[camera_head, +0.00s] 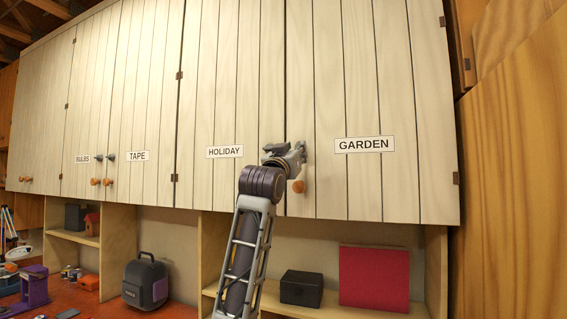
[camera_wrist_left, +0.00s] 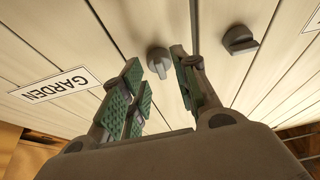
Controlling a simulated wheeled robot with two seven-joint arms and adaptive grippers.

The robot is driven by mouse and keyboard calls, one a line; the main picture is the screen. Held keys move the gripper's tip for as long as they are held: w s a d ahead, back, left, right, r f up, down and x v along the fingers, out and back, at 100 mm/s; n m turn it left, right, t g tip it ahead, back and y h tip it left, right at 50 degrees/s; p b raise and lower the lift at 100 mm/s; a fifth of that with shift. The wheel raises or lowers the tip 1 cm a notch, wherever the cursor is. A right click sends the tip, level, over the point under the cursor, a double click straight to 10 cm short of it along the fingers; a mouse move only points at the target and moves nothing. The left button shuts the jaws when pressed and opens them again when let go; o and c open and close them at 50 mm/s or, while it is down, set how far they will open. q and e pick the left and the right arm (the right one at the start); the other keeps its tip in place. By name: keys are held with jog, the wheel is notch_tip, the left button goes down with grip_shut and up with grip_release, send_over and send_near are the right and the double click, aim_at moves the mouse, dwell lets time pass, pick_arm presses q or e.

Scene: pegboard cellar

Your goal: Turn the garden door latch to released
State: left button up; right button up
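The garden door (camera_head: 365,95) is a pale planked cupboard door with a GARDEN label (camera_head: 364,145); it looks closed. Its small grey latch (camera_wrist_left: 158,60) shows in the left wrist view, its narrow grip pointing toward the wrist. My left gripper (camera_head: 290,158) is raised in front of the door's left edge. In the wrist view its green-padded fingers (camera_wrist_left: 157,78) stand apart on either side of the latch, with gaps visible; contact is not seen. In the head view the gripper mostly hides the latch. My right gripper is in neither view.
A darker second latch (camera_wrist_left: 240,40) sits right beside, on the holiday door (camera_head: 225,90). An orange knob (camera_head: 298,186) is just below the gripper. Open shelves underneath hold a black box (camera_head: 301,288) and a red panel (camera_head: 374,278). A wooden panel (camera_head: 515,180) stands at right.

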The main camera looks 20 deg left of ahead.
pick_arm(q)
jog(key=v, duration=0.9)
jog(key=shift+s, duration=0.4)
dwell(0.4)
jog(key=shift+f, duration=0.1)
